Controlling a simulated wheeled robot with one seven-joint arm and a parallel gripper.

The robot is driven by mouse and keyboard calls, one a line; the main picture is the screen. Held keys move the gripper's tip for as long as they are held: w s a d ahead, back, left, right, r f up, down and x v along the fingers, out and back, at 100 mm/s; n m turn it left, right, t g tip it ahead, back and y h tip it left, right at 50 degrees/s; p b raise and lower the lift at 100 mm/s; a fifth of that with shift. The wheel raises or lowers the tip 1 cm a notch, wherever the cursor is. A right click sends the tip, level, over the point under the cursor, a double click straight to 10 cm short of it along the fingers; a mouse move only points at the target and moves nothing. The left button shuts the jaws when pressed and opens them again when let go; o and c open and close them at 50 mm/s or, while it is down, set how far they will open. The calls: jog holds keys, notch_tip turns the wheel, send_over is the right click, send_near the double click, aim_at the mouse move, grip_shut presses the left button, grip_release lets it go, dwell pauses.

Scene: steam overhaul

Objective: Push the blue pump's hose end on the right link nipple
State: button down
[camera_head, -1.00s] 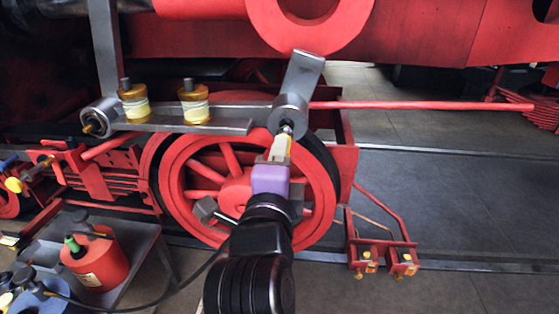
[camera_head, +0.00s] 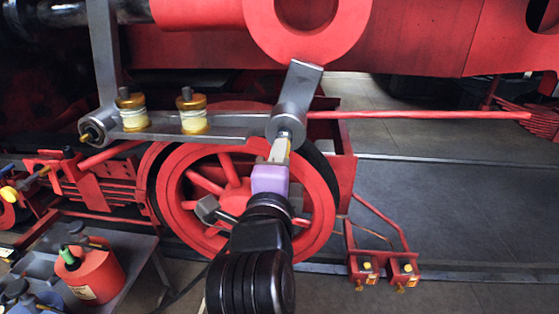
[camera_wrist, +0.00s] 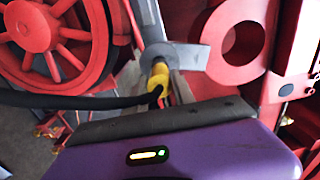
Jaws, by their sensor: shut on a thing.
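My gripper (camera_head: 279,152) is shut on the hose end, just below the grey boss at the right end of the link (camera_head: 230,124). In the wrist view the hose end (camera_wrist: 158,80) is yellow, with its black hose (camera_wrist: 70,100) running off to the left. It lines up with the boss and appears to meet it. The right nipple is hidden there, so I cannot tell how far the hose end is on. The blue pump (camera_head: 22,298) is partly in view at the lower left corner of the head view.
A red can (camera_head: 92,275) stands on a grey cart beside the pump. Two amber-capped oil cups (camera_head: 193,112) sit on the link. A red spoked wheel (camera_head: 190,195) is close behind my gripper. A red rod (camera_head: 420,114) runs right from the boss.

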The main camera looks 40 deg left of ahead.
jog(key=c, duration=1)
grip_release()
jog(key=b+v, duration=0.2)
jog(key=v, duration=0.5)
jog(key=shift+s+d, duration=0.2)
jog(key=shift+s, duration=0.15)
